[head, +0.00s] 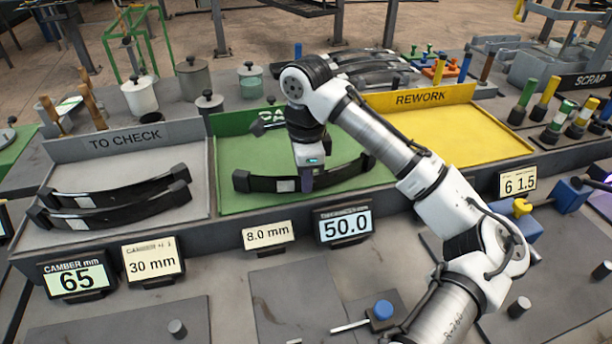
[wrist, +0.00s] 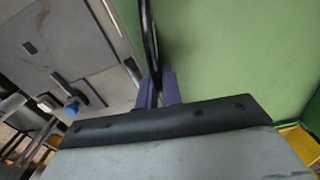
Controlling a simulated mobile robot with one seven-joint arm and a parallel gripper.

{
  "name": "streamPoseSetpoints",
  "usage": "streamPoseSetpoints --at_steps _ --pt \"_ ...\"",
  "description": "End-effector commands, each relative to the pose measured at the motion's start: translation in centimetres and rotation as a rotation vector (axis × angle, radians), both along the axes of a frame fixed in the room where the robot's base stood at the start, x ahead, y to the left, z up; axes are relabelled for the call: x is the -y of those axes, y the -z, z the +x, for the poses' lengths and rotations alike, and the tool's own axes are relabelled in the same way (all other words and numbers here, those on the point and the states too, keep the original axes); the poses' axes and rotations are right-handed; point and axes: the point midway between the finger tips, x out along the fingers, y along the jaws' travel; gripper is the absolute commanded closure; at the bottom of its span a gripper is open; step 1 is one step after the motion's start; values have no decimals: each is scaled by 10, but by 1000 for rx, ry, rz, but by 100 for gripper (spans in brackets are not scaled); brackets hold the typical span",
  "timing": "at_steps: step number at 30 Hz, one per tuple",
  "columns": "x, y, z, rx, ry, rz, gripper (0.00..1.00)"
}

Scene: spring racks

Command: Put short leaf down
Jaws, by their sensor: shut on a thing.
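A short, dark, curved leaf (head: 341,177) with a pale label near its left part is over the green tray (head: 235,150). My gripper (head: 307,182) points down from above and is shut on the leaf near its middle. In the wrist view the leaf (wrist: 150,38) shows as a thin dark strip running from between the purple fingers (wrist: 157,90) over green. The leaf is at or very near the tray floor; I cannot tell whether it touches. My arm hides most of the green tray's lettering.
Left of the green tray, the grey TO CHECK tray (head: 60,168) holds two dark leaves (head: 120,200). On the right is the empty yellow REWORK tray (head: 450,125). Displays reading 65 (head: 75,280) and 50.0 (head: 345,225) stand in front. More dark leaves (head: 365,68) lie behind.

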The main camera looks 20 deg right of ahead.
Motion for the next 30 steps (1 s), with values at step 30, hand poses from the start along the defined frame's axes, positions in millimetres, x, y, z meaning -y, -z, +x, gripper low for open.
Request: streamPoseSetpoints --at_steps 30 --pt "0 -73 0 3 1 -4 71"
